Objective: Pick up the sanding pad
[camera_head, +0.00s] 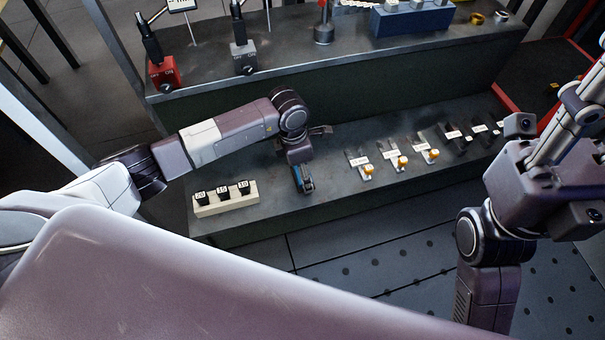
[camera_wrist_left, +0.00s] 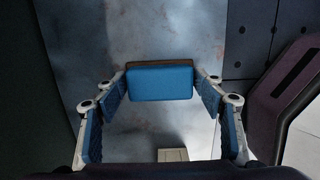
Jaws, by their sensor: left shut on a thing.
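The sanding pad (camera_wrist_left: 160,82) is a blue block with a brown edge along its far side. In the left wrist view it sits between the two blue-lined fingers of my left gripper (camera_wrist_left: 161,88), which is shut on it. In the head view my left gripper (camera_head: 303,180) points down over the lower bench shelf, and a small blue patch shows at its end. Whether the pad touches the shelf is hard to tell. My right gripper (camera_head: 570,120) is raised at the right edge, away from the bench, and its jaw opening is unclear.
A pale block with several black numbered pieces (camera_head: 226,198) stands on the lower bench shelf (camera_head: 340,195), left of my left gripper. Yellow-tipped labelled clamps (camera_head: 397,162) stand to the right. The upper shelf (camera_head: 285,62) holds a red switch box (camera_head: 163,72) and a blue block (camera_head: 410,18).

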